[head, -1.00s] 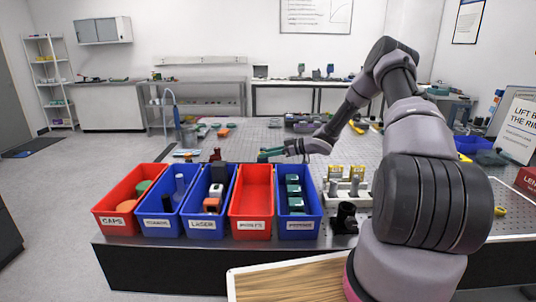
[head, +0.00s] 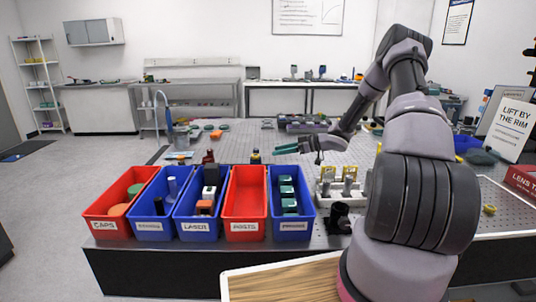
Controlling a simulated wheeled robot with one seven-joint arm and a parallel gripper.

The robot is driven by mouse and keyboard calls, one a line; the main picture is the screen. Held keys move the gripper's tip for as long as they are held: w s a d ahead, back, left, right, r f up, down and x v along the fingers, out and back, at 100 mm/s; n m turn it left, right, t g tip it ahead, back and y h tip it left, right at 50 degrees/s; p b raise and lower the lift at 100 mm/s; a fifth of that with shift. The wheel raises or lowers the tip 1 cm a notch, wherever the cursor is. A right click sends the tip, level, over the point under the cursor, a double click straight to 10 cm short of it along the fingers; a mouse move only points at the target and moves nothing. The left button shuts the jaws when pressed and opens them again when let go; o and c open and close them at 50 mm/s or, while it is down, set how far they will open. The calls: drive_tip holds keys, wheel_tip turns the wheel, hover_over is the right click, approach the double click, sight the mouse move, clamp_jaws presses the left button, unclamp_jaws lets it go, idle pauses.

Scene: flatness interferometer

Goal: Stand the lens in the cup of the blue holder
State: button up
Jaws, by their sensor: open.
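My gripper (head: 285,149) is open, with teal fingers pointing left, raised over the far part of the perforated optical table (head: 245,147). Nothing shows between its fingers. I cannot pick out the lens for certain. I cannot pick out the cup of the blue holder for certain either; small parts on the table are too tiny to tell. A red sign (head: 522,181) reading "LENS T…" stands at the right edge, cut off by the frame.
Red and blue bins (head: 246,226) line the table's front edge. Right of them are a pale block with yellow-topped posts (head: 338,187) and a black mount (head: 339,217). A small dark, yellow-topped thing (head: 256,157) stands behind the bins. My arm covers much of the right side.

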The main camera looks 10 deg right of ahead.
drive_tip(key=w+d+r+m+t+h, duration=0.2)
drive_tip(key=d+r+h, duration=0.1)
drive_tip(key=r, duration=0.4)
drive_tip(key=w+d+r+m+t+h, duration=0.1)
drive_tip(key=d+r+m+t+h, duration=0.1)
drive_tip(key=r+h, duration=0.35)
drive_tip(key=s+d+r+m+h, duration=0.2)
drive_tip(key=s+r+m, duration=0.15)
drive_tip(key=r, duration=0.45)
drive_tip(key=s+d+r+m+h, duration=0.1)
drive_tip(key=s+r+m+h, duration=0.15)
drive_tip(key=s+r, duration=0.4)
drive_tip(key=s+a+r+m+g+h, duration=0.1)
drive_tip(key=s+r+m, duration=0.15)
drive_tip(key=s, duration=0.55)
drive_tip(key=s+a+r+m+h, duration=0.15)
drive_tip(key=s+r, duration=0.25)
drive_tip(key=s, duration=0.4)
drive_tip(key=s+a+f+m+g+y, duration=0.1)
drive_tip(key=s+a, duration=0.6)
drive_tip(key=s, duration=0.9)
drive_tip(key=m+g+y, duration=0.1)
drive_tip(key=m+y, duration=0.1)
drive_tip(key=y, duration=0.1)
drive_tip(key=shift+s+f, duration=0.2)
drive_tip(key=shift+s, duration=0.1)
